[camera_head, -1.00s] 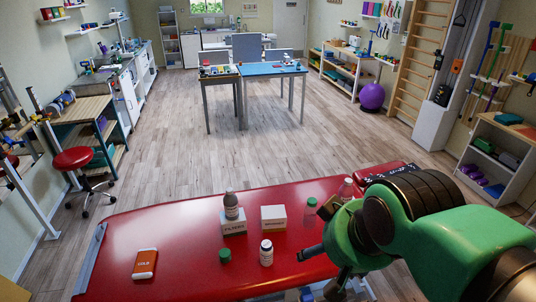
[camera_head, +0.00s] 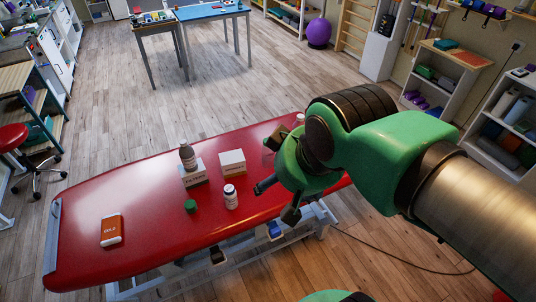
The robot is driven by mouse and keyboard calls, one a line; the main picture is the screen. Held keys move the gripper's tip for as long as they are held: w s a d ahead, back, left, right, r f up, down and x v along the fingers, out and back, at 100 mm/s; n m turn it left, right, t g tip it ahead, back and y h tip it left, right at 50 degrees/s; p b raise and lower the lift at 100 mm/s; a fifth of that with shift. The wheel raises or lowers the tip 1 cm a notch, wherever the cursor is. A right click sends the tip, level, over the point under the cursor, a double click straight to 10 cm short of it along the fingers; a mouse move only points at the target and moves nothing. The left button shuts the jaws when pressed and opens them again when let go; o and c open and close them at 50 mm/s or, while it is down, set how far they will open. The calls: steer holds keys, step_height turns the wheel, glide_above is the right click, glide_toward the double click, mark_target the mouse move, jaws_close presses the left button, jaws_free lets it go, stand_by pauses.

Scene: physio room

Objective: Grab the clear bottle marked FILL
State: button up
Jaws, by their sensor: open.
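A clear bottle (camera_head: 267,152) stands on the red treatment table (camera_head: 120,188), mostly hidden behind my gripper in the head view. Another pale bottle top (camera_head: 299,119) shows just beyond my arm. I cannot read FILL on either one. My gripper (camera_head: 275,203) is open and empty, its two dark fingers apart, pointing down and left near the table's front edge. It is in front of the clear bottle in the picture; I cannot tell the gap between them.
A white pill bottle (camera_head: 230,197), a green cap (camera_head: 190,206) and an orange COLD pack (camera_head: 111,230) lie left of my gripper. The table's left part is mostly bare.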

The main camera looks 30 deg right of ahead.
steer(key=w+d+r+m+g+p, duration=0.1)
steer(key=w+d, duration=0.1)
steer(key=w, duration=0.7)
steer(key=w+d+r+m+g, duration=0.1)
steer(key=w+d+r, duration=0.1)
steer(key=w, duration=0.7)
steer(key=w+d+f+m+g+p, duration=0.1)
steer(key=w+d+f, duration=0.25)
steer(key=w, duration=0.45)
steer(key=w+d+f+m+p, duration=0.15)
steer(key=w+f, duration=0.25)
steer(key=w, duration=0.5)
steer(key=w+d+f+m+g, duration=0.1)
steer(key=w+d+f, duration=0.3)
steer(key=f, duration=0.6)
steer(key=w+d+f+m, duration=0.1)
steer(key=w+d+f, duration=0.4)
steer(key=w+f, duration=0.3)
steer(key=w+d+f+m+g+p, duration=0.1)
steer(key=w+d+f, duration=0.3)
steer(key=f, duration=1)
steer(key=shift+w+d+f+m+g, duration=0.15)
steer(key=shift+w+m, duration=0.15)
steer(key=shift+w, duration=0.35)
steer(key=shift+w+f+m+g, duration=0.15)
steer(key=shift+w+m, duration=0.1)
steer(key=shift+w, duration=0.35)
steer(key=shift+f, duration=0.15)
steer(key=shift+f, duration=0.1)
